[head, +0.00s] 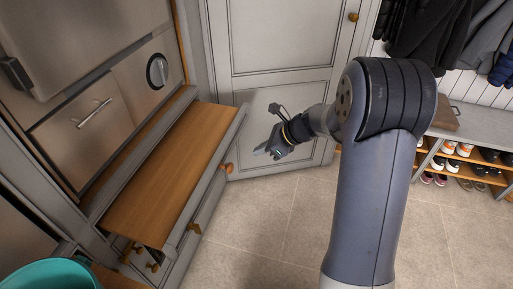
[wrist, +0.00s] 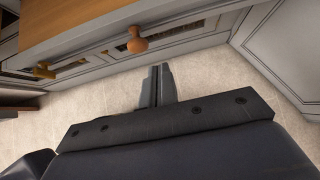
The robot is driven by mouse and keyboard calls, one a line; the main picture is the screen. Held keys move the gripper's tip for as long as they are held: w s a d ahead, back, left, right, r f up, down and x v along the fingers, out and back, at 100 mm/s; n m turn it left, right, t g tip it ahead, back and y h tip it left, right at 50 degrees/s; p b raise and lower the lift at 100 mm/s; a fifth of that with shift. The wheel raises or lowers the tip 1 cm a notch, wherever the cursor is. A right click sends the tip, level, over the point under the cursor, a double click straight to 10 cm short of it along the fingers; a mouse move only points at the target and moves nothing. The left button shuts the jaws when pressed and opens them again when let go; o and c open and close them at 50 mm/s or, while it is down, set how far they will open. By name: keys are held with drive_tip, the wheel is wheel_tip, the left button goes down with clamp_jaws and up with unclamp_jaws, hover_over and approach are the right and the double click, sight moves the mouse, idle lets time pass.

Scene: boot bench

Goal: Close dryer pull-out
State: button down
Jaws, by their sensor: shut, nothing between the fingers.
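The dryer pull-out (head: 160,185) is a wooden-topped shelf with a grey front edge. It stands out from the cabinet below the steel dryer (head: 150,75) in the head view. Two wooden knobs show on the grey front, one at its far end (head: 227,168) and one nearer (head: 194,228). My gripper (head: 260,151) is shut and empty, to the right of the pull-out's far end and apart from it. In the wrist view its fingertips (wrist: 161,68) are together over the floor, just below and right of a round knob (wrist: 137,41). A wooden strip (wrist: 90,14) crosses the top left.
A grey panelled door (head: 280,45) stands behind my gripper. A shoe bench (head: 480,135) with several shoes and hanging coats is at the right. A teal basin (head: 50,276) is at the lower left. The tiled floor (head: 250,225) in the middle is clear.

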sight(224, 159)
drive_tip(key=shift+w+a+f+b, duration=0.15)
drive_tip(key=shift+w+a+f, duration=0.4)
drive_tip(key=shift+a+f, duration=0.7)
drive_tip(key=shift+w+a+f+b, duration=0.15)
drive_tip(key=shift+w+a+f, duration=0.45)
drive_tip(key=shift+a, duration=1.15)
drive_tip(key=shift+w+a+f+b, duration=0.15)
drive_tip(key=shift+w+a+f, duration=0.35)
drive_tip(key=shift+a+f, duration=0.75)
drive_tip(key=shift+a+r, duration=0.3)
drive_tip(key=shift+a, duration=0.1)
